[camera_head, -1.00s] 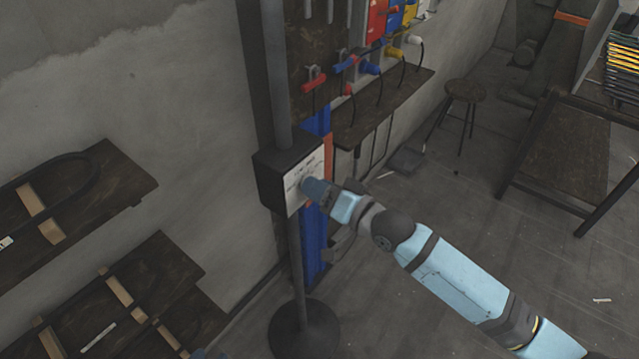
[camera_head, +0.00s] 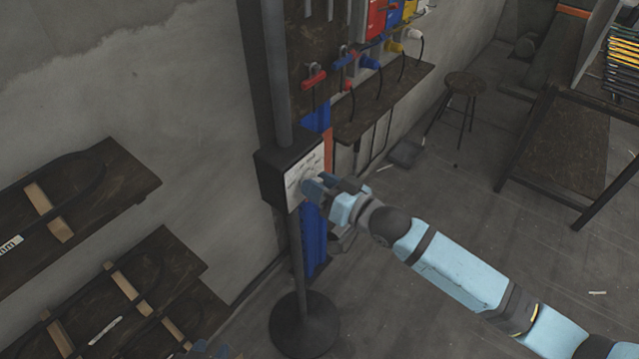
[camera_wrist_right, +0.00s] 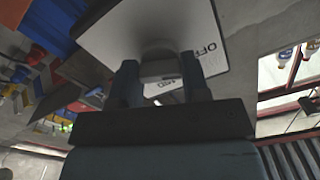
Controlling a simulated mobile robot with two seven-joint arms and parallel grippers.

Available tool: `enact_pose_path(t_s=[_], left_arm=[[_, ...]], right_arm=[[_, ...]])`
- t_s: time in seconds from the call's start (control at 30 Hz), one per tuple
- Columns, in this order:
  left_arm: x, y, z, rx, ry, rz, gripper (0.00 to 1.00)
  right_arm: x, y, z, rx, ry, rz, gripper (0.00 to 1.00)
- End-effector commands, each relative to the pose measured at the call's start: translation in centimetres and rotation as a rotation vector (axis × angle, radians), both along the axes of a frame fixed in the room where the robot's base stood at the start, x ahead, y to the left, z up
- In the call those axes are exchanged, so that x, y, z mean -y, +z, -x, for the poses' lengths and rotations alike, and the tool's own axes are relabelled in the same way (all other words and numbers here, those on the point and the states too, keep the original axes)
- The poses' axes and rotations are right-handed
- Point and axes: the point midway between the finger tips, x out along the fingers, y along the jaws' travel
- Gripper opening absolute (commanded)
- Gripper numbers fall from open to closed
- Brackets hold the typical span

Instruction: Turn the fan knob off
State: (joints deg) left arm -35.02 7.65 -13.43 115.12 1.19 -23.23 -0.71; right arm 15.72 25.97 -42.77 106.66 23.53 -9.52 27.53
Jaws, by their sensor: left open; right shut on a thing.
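The fan's control box (camera_head: 283,165) is a dark box on a black pole, with a white lettered face. My right gripper (camera_head: 313,187) is at the lower part of that face. In the right wrist view its two fingers (camera_wrist_right: 158,82) are closed around the grey fan knob (camera_wrist_right: 158,66), one on each side. "OFF" shows on the white face (camera_wrist_right: 205,45) to the right of the knob. The knob's pointer mark is hidden, so its setting cannot be read. My left gripper (camera_head: 205,350) shows only in part at the bottom edge, away from the box.
The pole stands on a round black base (camera_head: 303,325). Wooden shelves (camera_head: 100,205) jut from the left wall. A tool board with coloured handles (camera_head: 345,62) is behind the box. A stool (camera_head: 465,85) and a table (camera_head: 565,150) stand at right. The floor between is mostly clear.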

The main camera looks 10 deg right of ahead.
Motion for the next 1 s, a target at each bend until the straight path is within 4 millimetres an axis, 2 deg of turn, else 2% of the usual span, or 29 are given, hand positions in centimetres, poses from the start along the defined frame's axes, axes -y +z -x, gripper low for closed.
enact_pose_path(t_s=[0.17,0.2,0.3,0.67,0.77,1.0], left_arm=[[0.0,0.0,0.0,-0.001,0.000,0.000,0.43],[0.0,0.0,0.0,-0.001,0.000,0.000,0.43],[0.0,0.0,0.0,-0.001,0.000,0.000,0.43],[0.0,-0.1,0.0,-0.002,0.000,-0.001,0.43],[0.0,-0.2,0.1,-0.003,-0.001,0.000,0.43],[0.0,-0.6,0.1,-0.008,0.001,0.001,0.43]], right_arm=[[0.0,-0.1,0.0,0.001,0.000,0.002,0.19],[0.0,-0.1,0.0,0.001,0.000,0.002,0.47],[0.0,-0.1,0.0,0.000,0.000,0.001,0.68],[0.4,-0.1,0.4,-0.001,-0.001,0.001,0.68],[1.4,-0.2,1.3,-0.002,-0.001,0.002,0.68],[5.2,-0.3,5.2,-0.002,0.000,0.003,0.68]])
